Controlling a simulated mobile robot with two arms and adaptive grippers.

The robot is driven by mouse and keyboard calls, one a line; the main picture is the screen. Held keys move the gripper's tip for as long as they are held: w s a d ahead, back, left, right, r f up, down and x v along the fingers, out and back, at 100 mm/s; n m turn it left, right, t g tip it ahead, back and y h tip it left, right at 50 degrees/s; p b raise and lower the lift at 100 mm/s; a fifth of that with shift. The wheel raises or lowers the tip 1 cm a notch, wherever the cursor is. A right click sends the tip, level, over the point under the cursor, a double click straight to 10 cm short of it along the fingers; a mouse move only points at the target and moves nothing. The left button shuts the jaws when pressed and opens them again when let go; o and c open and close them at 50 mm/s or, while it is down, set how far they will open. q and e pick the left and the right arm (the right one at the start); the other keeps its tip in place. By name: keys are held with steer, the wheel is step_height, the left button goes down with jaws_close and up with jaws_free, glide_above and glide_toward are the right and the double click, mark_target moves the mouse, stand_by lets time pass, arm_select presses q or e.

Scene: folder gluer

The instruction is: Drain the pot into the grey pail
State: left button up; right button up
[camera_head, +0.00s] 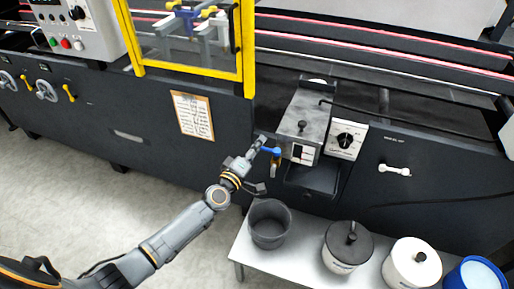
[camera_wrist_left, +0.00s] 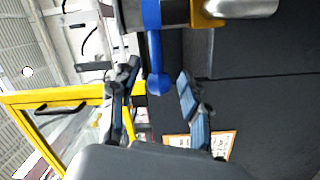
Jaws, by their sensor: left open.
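The grey metal pot (camera_head: 298,125) with a black lid knob sits in the machine front. Its drain valve has a blue lever (camera_head: 271,151) and a brass spout (camera_head: 275,168). The grey pail (camera_head: 268,226) stands upright on a low table, below the spout in the picture; no stream shows. My left gripper (camera_head: 260,146) is open beside the valve. In the left wrist view the blue lever (camera_wrist_left: 157,70) shows between the open fingers of my left gripper (camera_wrist_left: 158,78); contact cannot be told. My right gripper is not in view.
A dial box (camera_head: 346,141) is right of the pot. A yellow-framed guard (camera_head: 190,75) stands left. Floor is clear at left.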

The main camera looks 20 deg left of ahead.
arm_select(q)
steer(key=shift+w, duration=0.2)
jaws_close()
stand_by(0.3)
